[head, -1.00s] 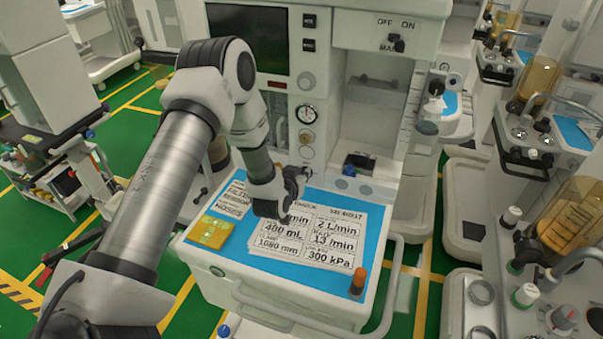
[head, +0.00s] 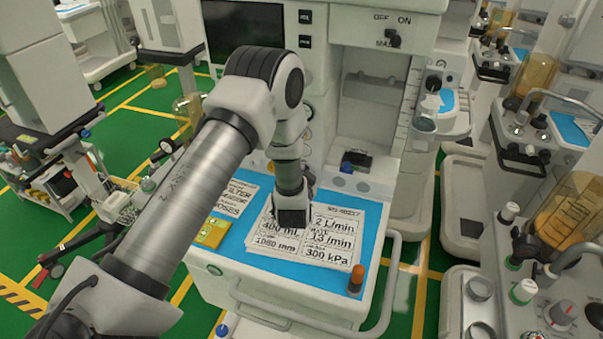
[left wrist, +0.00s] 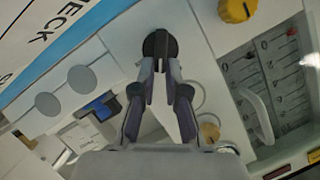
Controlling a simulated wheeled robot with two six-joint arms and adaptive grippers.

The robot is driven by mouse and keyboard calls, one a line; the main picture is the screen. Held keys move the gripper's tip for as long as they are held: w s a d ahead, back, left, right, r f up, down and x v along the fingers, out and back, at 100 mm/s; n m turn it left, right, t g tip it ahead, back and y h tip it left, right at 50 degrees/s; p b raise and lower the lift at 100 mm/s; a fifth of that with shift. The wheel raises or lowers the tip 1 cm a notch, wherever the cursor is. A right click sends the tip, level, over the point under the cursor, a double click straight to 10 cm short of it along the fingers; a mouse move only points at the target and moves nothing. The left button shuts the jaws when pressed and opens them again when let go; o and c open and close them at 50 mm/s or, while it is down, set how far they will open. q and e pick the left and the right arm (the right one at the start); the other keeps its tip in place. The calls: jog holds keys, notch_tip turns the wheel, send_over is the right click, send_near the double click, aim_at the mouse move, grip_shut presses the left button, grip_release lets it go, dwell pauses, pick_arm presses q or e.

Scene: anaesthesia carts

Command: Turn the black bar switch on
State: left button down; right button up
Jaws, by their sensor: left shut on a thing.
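The black bar switch (left wrist: 160,45) is a round black knob with a raised bar, on a pale panel at the top middle of the left wrist view. My left gripper (left wrist: 161,68) is shut on the bar, with its fingertips at either side. In the head view my left gripper (head: 308,182) is low at the machine's front, over the back of the work surface. My own arm and hand hide the switch there. I cannot read its setting. My right gripper is not in view.
Another black switch (head: 394,38) sits under OFF, ON and MAN labels higher on the machine. Printed sheets (head: 335,235), a yellow pack (head: 212,232) and an orange-capped bottle (head: 356,279) lie or stand on the blue mat. A yellow knob (left wrist: 238,10) is near the switch.

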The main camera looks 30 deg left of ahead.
pick_arm(q)
jog(key=shift+w+d+f+m+y+b, duration=0.1)
jog(key=shift+d+f+m+y+b, duration=0.15)
jog(key=shift+m, duration=0.3)
jog(key=shift+d+f+m+y+b, duration=0.15)
jog(key=shift+m+y+b, duration=0.2)
jog(key=shift+m, duration=0.2)
jog(key=m+b, duration=0.1)
jog(key=m+y, duration=0.1)
jog(key=shift+d+f+m+t+y+b, duration=0.1)
jog(key=shift+f+m+t+y+b, duration=0.2)
jog(key=shift+f+b, duration=0.1)
jog(key=m+b, duration=0.1)
jog(key=m+y, duration=0.1)
jog(key=shift+w+d+f+m+t+b, duration=0.1)
jog(key=shift+f+m+t+b, duration=0.2)
jog(key=shift+b, duration=0.1)
jog(key=shift+m+t+y+b, duration=0.3)
jog(key=shift+m+b, duration=0.15)
jog(key=shift+m, duration=0.35)
jog(key=c, duration=1.3)
grip_release()
jog(key=shift+c, duration=0.2)
jog(key=shift+o, duration=0.7)
jog(key=shift+f, duration=0.1)
